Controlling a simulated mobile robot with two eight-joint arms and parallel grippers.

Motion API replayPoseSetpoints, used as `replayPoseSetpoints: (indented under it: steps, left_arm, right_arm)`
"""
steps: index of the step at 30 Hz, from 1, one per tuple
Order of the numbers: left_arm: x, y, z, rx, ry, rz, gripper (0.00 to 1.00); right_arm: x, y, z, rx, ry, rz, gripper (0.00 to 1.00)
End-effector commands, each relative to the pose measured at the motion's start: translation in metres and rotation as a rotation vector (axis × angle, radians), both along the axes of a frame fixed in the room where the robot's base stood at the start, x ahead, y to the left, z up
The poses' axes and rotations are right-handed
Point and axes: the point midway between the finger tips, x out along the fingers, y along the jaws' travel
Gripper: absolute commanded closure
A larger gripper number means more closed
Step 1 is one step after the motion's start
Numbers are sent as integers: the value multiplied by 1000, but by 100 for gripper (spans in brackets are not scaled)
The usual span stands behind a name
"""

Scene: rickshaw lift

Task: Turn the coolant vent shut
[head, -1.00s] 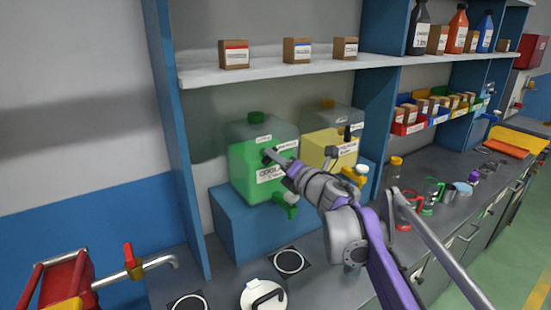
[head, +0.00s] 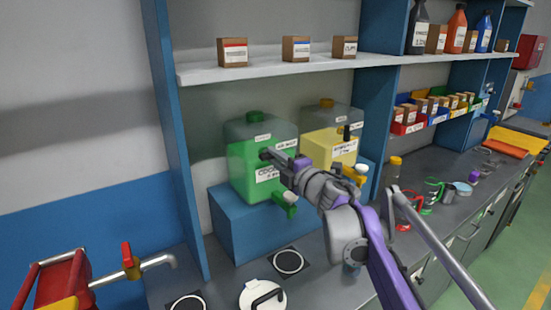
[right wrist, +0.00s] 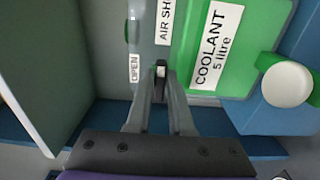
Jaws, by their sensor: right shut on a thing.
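The coolant container (head: 245,170) is a green-filled clear jug with a green cap and a green tap. It stands on a blue block. It also fills much of the right wrist view (right wrist: 262,45), with labels reading "COOLANT 5 litre", "OPEN" and a partly cut-off "AIR SH…". My right gripper (head: 267,155) reaches the upper front of the jug. In the right wrist view its fingertips (right wrist: 160,72) are closed on the small dark vent lever (right wrist: 160,66), beside the "OPEN" label. The fingers hide most of the vent. My left gripper is out of view.
A yellow-filled jug (head: 330,150) stands close to the right of the coolant jug. The blue block (head: 240,225) bears the coolant jug. A white shelf (head: 270,69) with small boxes runs above. A white lidded pot (head: 255,297) stands on the counter.

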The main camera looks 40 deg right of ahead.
Motion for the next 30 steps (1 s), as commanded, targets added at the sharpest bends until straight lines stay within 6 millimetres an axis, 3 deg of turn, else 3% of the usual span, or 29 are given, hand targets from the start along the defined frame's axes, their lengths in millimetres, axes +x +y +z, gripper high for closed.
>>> replayPoseSetpoints:
  steps: [15, 16, 20, 30]
  left_arm:
    - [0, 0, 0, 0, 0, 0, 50]
    - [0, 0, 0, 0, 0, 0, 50]
    - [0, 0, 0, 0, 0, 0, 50]
    - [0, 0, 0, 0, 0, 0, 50]
  right_arm:
    - [0, 1, 1, 20, -3, 2, 100]
    - [0, 1, 1, 20, -3, 2, 77]
    - [0, 0, 0, 20, -3, 1, 53]
    - [0, 0, 0, 19, -2, 1, 52]
